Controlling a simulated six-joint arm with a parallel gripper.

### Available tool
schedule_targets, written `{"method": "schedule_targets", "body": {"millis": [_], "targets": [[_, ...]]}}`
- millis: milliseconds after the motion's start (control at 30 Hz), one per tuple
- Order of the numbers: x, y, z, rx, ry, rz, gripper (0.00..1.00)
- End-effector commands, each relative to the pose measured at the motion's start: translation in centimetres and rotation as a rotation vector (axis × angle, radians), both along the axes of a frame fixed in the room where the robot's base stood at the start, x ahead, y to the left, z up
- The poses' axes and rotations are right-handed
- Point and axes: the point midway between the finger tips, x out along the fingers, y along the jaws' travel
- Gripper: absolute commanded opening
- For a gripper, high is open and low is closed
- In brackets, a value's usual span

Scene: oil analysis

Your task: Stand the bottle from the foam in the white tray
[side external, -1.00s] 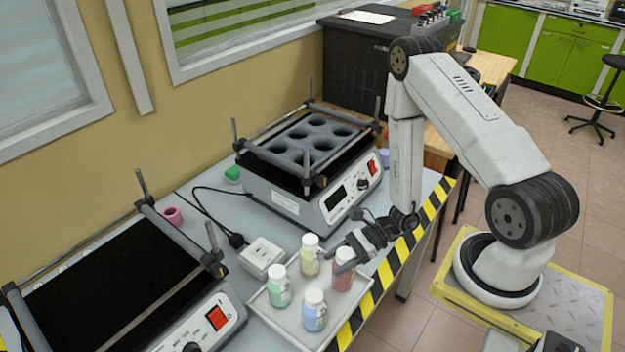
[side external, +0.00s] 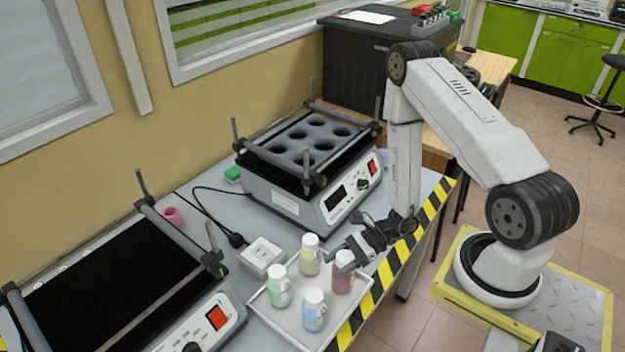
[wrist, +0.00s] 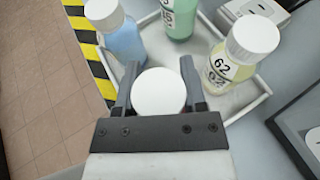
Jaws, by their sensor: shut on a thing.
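My gripper (side external: 352,250) is shut on the red bottle (side external: 343,282), which stands upright at the right corner of the white tray (side external: 285,318). In the wrist view my gripper (wrist: 157,88) has one finger on each side of the bottle's white cap (wrist: 158,93); its red body is mostly hidden there. Whether its base touches the tray floor I cannot tell. The foam (side external: 310,140) with several round holes sits on the far shaker, and no bottle shows in it.
A yellow bottle (side external: 310,256), a green bottle (side external: 278,287) and a blue bottle (side external: 314,311) stand in the tray close to the held one. A white socket box (side external: 262,254) is behind the tray. A black-topped shaker (side external: 115,285) is at left.

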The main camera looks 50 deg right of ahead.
Motion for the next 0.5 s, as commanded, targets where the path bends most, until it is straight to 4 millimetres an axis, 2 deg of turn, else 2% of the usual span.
{"method": "schedule_targets", "body": {"millis": [500], "targets": [[0.02, -0.01, -0.75, 0.001, 0.0, 0.0, 0.0]]}}
